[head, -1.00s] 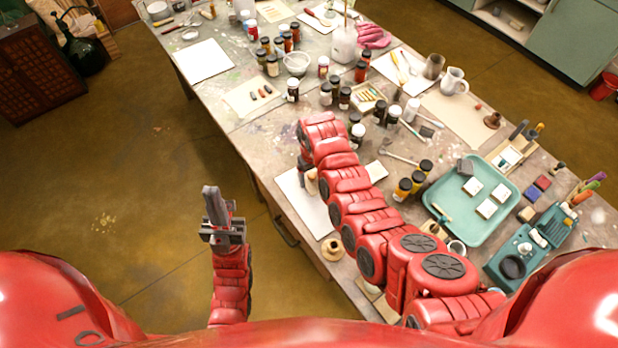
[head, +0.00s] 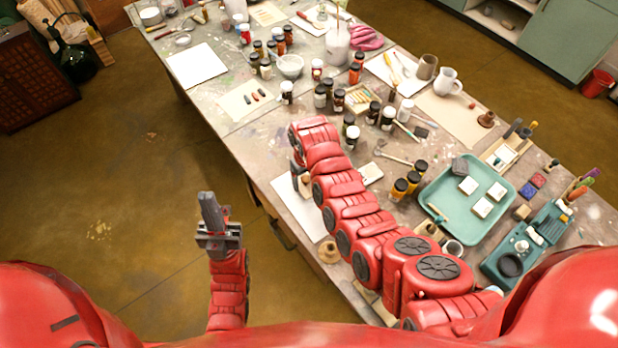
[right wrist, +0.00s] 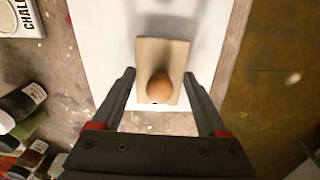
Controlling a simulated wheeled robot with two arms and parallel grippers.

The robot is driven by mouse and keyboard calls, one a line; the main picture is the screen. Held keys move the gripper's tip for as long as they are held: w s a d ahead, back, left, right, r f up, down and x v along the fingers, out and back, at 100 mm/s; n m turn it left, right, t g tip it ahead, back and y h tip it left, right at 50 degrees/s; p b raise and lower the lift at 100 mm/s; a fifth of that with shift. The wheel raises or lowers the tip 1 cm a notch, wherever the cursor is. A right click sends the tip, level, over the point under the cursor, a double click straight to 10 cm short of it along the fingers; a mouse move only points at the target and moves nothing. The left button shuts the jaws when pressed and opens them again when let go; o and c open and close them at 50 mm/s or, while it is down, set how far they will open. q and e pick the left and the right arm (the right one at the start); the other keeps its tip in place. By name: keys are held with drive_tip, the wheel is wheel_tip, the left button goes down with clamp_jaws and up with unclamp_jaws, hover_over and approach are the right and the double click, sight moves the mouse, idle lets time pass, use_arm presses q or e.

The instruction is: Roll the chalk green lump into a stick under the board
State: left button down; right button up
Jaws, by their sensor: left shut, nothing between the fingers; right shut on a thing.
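A flat wooden board (right wrist: 163,52) with a round brown knob (right wrist: 160,88) lies over a white sheet in the right wrist view. In the head view my right gripper (head: 300,178) is over the white sheet (head: 290,205) near the table's front edge, partly hidden by my arm. I see no chalk green lump; whether it is under the board I cannot tell. My left gripper (head: 210,205) is shut and empty, over the floor left of the table.
A box marked CHALK (right wrist: 20,18) and several jars (right wrist: 22,100) stand left of the sheet in the right wrist view. A teal tray (head: 437,180) and amber-coloured jars (head: 405,184) are to the right of my arm.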

drive_tip(key=shift+s+a, duration=0.5)
drive_tip(key=shift+a, duration=0.3)
drive_tip(key=shift+s+a, duration=0.45)
drive_tip(key=shift+a, duration=0.3)
drive_tip(key=shift+w+d+f+b, duration=0.1)
drive_tip(key=shift+w+d+b, duration=0.15)
drive_tip(key=shift+w+d, duration=0.4)
drive_tip(key=shift+w+d+r+b, duration=0.1)
drive_tip(key=shift+w+d+b, duration=0.15)
drive_tip(key=shift+d, duration=0.75)
drive_tip(key=shift+w+d+f+b, duration=0.1)
drive_tip(key=shift+w+d+b, duration=0.1)
drive_tip(key=shift+w+d, duration=0.45)
drive_tip(key=shift+s+a, duration=0.9)
drive_tip(key=shift+a, duration=0.2)
wheel_tip(320, 180, up, 2)
drive_tip(key=shift+w+r+p, duration=0.1)
drive_tip(key=shift+w+p, duration=0.05)
drive_tip(key=shift+p, duration=0.55)
drive_tip(key=shift+r+p, duration=1.3)
drive_tip(key=shift+r, duration=1.65)
